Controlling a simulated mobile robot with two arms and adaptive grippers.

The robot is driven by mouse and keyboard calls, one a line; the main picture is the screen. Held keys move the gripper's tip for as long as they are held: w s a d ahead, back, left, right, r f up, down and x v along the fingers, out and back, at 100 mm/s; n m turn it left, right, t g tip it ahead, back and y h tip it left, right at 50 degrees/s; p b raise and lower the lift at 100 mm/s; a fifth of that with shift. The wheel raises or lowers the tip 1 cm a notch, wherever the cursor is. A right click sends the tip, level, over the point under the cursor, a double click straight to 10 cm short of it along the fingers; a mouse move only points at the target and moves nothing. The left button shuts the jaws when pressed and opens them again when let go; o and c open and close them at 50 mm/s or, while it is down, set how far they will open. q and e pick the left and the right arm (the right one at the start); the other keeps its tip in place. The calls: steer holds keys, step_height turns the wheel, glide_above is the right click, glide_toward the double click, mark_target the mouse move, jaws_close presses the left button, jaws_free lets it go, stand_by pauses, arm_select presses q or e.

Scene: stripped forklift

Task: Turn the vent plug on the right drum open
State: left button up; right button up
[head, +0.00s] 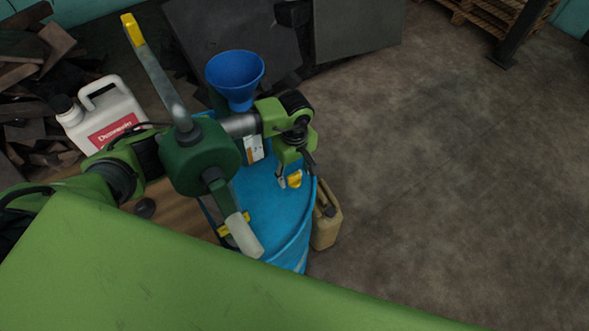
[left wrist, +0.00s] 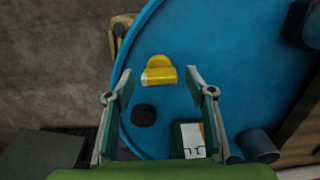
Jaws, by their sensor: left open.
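The blue drum (head: 272,215) stands at the centre of the head view, partly hidden behind a green hand pump. The yellow vent plug (head: 295,179) sits on its top near the right rim. In the left wrist view the plug (left wrist: 159,71) is a raised yellow tab on the blue lid (left wrist: 225,60). My left gripper (head: 291,177) comes down over the plug from above. In the left wrist view its fingers (left wrist: 160,82) are open, one on each side of the plug's line, with clear gaps. Contact with the plug cannot be seen. My right gripper is out of view.
The green pump (head: 200,158) with its long lever (head: 155,72) blocks part of the view. A blue funnel (head: 236,75) stands behind my arm. A white jug (head: 103,115) is at left, a tan canister (head: 326,220) beside the drum. The floor at right is clear.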

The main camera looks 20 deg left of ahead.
arm_select(q)
steer(key=shift+f, duration=0.15)
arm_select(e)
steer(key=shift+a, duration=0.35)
arm_select(q)
steer(key=c, duration=1.1)
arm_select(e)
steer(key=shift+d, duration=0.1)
